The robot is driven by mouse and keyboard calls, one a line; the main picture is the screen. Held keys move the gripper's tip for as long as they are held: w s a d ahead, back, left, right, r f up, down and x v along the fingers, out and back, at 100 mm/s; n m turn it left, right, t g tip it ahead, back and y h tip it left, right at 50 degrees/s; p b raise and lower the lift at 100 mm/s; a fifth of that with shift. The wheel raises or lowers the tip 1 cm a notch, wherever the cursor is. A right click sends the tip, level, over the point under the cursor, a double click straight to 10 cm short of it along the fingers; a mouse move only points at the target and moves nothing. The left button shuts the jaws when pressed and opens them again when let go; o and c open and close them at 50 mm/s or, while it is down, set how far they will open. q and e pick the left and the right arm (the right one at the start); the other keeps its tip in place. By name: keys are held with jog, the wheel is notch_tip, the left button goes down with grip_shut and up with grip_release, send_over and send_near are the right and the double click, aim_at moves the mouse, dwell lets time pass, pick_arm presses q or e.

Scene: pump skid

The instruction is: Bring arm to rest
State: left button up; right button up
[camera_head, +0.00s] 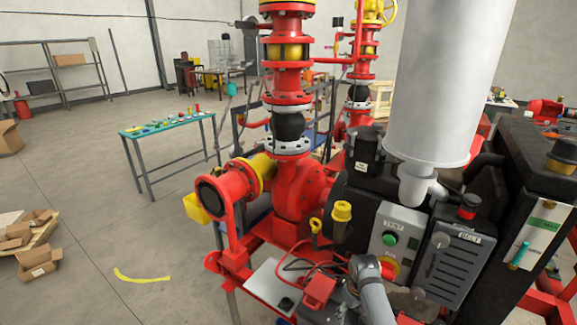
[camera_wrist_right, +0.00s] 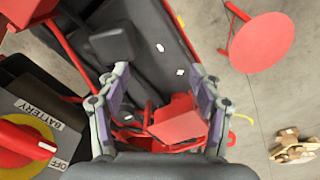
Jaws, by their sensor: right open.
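My right gripper (camera_wrist_right: 160,108) is open in the right wrist view, its two fingers spread wide apart. A red box-shaped part (camera_wrist_right: 178,120) with red cables shows between and beyond the fingers; I cannot tell how far below them it is. The same red part (camera_head: 320,290) is at the lower middle of the head view, just left of my grey right arm, which comes in at the bottom. Fine detail of the fingertips is hard to make out in the head view. My left gripper is not in view.
A red and yellow battery switch (camera_wrist_right: 25,143) is close at the left of the right wrist view. The red pump (camera_head: 300,190), START panel (camera_head: 390,238) and white exhaust cylinder (camera_head: 445,80) crowd around the arm. Open floor (camera_head: 110,230) lies to the left.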

jog(key=s+d+m+t, duration=0.1)
jog(key=s+d, duration=0.1)
jog(key=s, duration=0.5)
jog(key=s+d+m+t, duration=0.1)
jog(key=s+d, duration=0.2)
jog(key=s, duration=0.4)
jog(key=s+r+m+t, duration=0.1)
jog(key=s+r, duration=0.7)
jog(key=s, duration=0.3)
notch_tip(320, 180, down, 29)
jog(key=s+d+g+b, duration=0.1)
jog(key=s+d+b, duration=0.1)
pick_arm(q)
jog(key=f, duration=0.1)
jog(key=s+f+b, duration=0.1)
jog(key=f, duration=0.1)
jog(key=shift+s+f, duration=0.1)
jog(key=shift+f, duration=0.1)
pick_arm(e)
jog(key=s+d+f+g, duration=0.1)
jog(key=s+f, duration=1.6)
jog(key=s, duration=0.1)
jog(key=shift+d+m+h, duration=0.2)
jog(key=shift+m+h, duration=0.1)
jog(key=shift+s, duration=0.15)
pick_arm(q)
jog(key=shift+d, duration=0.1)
pick_arm(e)
jog(key=shift+o, duration=0.5)
